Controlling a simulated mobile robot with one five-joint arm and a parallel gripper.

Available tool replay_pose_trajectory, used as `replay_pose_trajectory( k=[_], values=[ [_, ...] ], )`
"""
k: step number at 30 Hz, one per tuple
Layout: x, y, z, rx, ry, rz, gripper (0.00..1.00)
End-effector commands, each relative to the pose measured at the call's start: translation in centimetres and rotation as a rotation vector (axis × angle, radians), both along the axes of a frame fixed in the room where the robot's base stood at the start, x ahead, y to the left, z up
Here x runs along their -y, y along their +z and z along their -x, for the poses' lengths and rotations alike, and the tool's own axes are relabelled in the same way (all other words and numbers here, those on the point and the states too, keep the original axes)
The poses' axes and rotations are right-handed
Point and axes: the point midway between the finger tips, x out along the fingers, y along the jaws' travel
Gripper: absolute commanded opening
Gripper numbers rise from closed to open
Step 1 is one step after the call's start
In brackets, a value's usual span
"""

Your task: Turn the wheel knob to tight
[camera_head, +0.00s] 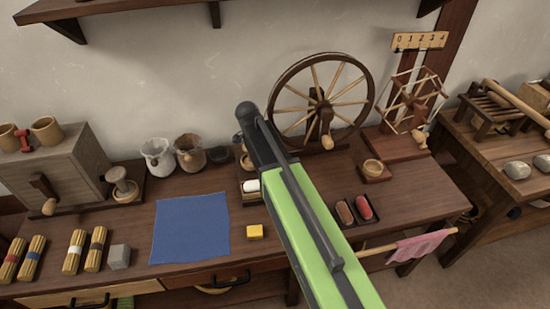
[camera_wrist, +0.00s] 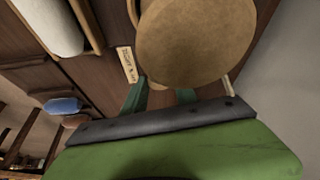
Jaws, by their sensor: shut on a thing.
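The wheel knob (camera_wrist: 195,40) is a large round tan wooden disc at the top of the wrist view. My gripper (camera_wrist: 160,94) is shut on it, with its dark green fingers reaching under the disc's near edge. The disc hides the fingertips and the exact contact. A small pale label (camera_wrist: 127,64) with dark lettering lies beside the knob; its words are too small to read surely. In the head view my green arm covers the gripper and most of that spot. The spinning wheel (camera_head: 318,100) stands upright behind the arm.
A white roll (camera_head: 250,186) lies in a wooden tray left of my arm, close to the knob in the wrist view (camera_wrist: 48,25).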

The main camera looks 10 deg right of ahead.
Motion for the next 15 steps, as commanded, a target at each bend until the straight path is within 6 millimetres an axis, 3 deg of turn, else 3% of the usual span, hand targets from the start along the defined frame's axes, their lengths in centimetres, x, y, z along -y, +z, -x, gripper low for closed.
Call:
replay_pose_trajectory(
  k=[15],
  values=[
    [-0.11,-0.04,-0.06,-0.002,-0.167,-0.004,0.00]
  ],
)
